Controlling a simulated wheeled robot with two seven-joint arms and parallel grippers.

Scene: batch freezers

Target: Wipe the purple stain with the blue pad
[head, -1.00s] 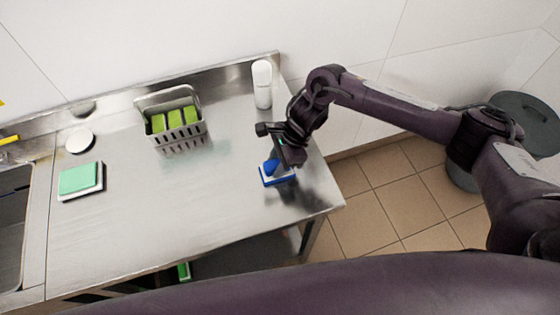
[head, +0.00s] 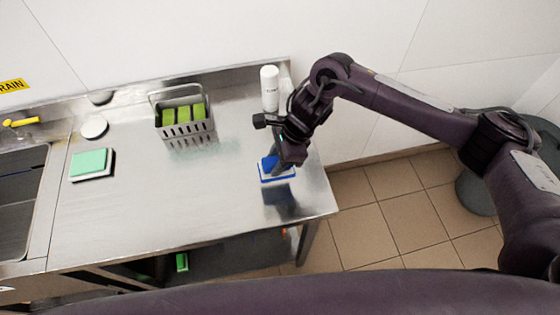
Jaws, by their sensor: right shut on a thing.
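The blue pad (head: 267,171), blue with a white layer underneath, is at the right end of the steel table (head: 150,215). My right gripper (head: 276,163) is over the pad, shut on it from above. I cannot tell whether the pad touches the table or is just above it. No purple stain can be made out on the visible tabletop. My left gripper is not in view.
A grey basket (head: 189,131) with green sponges stands at the back. A white bottle (head: 269,89) stands behind my right gripper. A green pad (head: 89,162) on a white base, a round white item (head: 94,127) and a sink (head: 20,200) are left. The table's middle is clear.

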